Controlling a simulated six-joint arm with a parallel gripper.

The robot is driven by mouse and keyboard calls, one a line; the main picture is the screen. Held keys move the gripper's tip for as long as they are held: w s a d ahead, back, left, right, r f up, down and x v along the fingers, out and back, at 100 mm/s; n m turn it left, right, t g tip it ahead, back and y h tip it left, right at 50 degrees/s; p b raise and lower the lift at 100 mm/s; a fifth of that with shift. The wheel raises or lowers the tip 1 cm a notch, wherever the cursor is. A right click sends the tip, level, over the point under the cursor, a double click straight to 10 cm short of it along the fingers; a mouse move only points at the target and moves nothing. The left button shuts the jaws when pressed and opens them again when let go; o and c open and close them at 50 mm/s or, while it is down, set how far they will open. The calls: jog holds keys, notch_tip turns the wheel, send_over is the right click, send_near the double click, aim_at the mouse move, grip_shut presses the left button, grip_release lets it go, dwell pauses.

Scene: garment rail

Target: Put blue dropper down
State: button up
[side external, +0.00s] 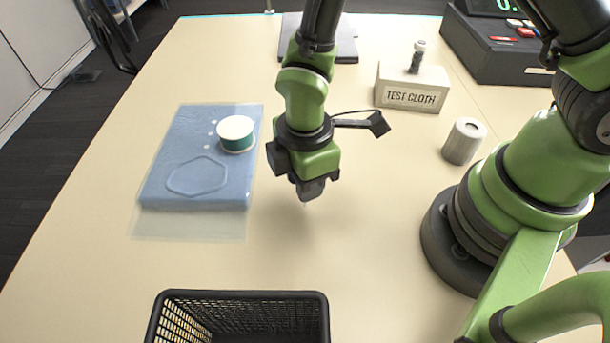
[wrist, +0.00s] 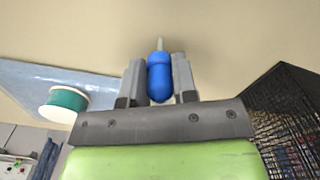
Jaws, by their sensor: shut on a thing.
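The blue dropper (wrist: 159,78) is between the two fingers of my gripper (wrist: 159,82) in the wrist view. Its pale thin tip points away from the gripper. My gripper is shut on it. In the side external view my gripper (side external: 308,190) points down over the bare middle of the table, right of the blue folded cloth (side external: 195,178). The dropper is hidden there, and I cannot tell its exact height above the table.
A teal-and-white spool (side external: 237,134) sits on the cloth. A black wire basket (side external: 240,296) stands at the front. A box marked TEST CLOTH (side external: 411,90) and a grey cylinder (side external: 464,141) stand to the right. The table (side external: 370,230) is clear between gripper and basket.

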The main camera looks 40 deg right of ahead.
jog(key=o, duration=0.9)
jog(key=shift+f, duration=0.1)
notch_tip(320, 180, up, 12)
jog(key=r, duration=0.1)
jog(key=shift+s+d+r+m+t+y, duration=0.35)
jog(key=shift+s+d+r+m+t, duration=0.85)
jog(key=shift+s+d+r+m, duration=1.35)
jog(key=shift+s+d+r+m+t+y, duration=0.3)
jog(key=shift+s+d+r+m+t, duration=0.65)
jog(key=shift+r+m, duration=1.85)
jog(key=shift+s+d+r+m+t+y, duration=0.35)
jog(key=shift+s+d+r+m+t, duration=1.35)
jog(key=shift+m, duration=2.15)
jog(key=shift+w+d+f+g, duration=0.25)
jog(key=shift+w+f, duration=0.05)
jog(key=shift+w, duration=0.05)
